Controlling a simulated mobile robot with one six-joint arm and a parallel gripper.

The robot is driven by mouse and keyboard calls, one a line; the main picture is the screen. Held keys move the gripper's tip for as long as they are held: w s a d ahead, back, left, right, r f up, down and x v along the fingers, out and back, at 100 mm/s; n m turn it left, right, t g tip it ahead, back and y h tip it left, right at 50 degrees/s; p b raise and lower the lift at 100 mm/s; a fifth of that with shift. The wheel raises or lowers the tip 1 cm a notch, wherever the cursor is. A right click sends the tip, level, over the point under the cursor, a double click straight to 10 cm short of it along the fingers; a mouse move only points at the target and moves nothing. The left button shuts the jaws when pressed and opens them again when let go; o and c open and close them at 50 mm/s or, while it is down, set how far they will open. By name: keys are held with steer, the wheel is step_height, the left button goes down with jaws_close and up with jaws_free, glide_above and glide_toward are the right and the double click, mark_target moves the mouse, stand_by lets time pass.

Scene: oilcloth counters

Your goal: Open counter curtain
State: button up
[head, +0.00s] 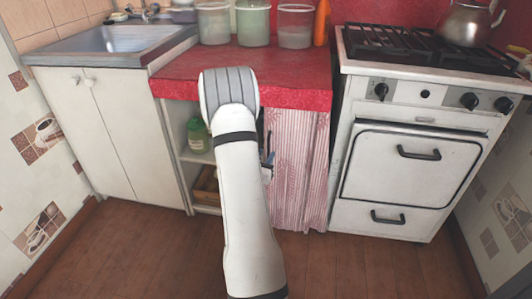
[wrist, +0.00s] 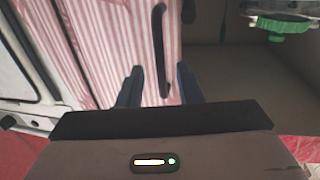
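The counter curtain (head: 299,165) is pink-and-white striped and hangs below the red counter, covering the right part of the opening. In the wrist view the curtain (wrist: 110,45) fills the upper left and middle, with a dark upright handle (wrist: 161,50) near its edge. My gripper (wrist: 159,85) is open, one finger on each side of the handle's lower end in the picture. I cannot tell whether either finger touches the handle. In the head view my arm hides most of the gripper (head: 267,168), which is at the curtain's left edge.
Left of the curtain is an open shelf with a green jar (head: 197,135) and a wooden box (head: 207,184). A white cabinet (head: 104,135) stands further left and a white stove (head: 410,170) stands right. Canisters (head: 253,22) stand on the red counter (head: 290,75). The floor in front is clear.

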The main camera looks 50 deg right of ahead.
steer(key=p+v, duration=0.1)
steer(key=v, duration=0.4)
steer(key=shift+s+a, duration=0.1)
steer(key=shift+a, duration=0.2)
steer(key=shift+r, duration=0.1)
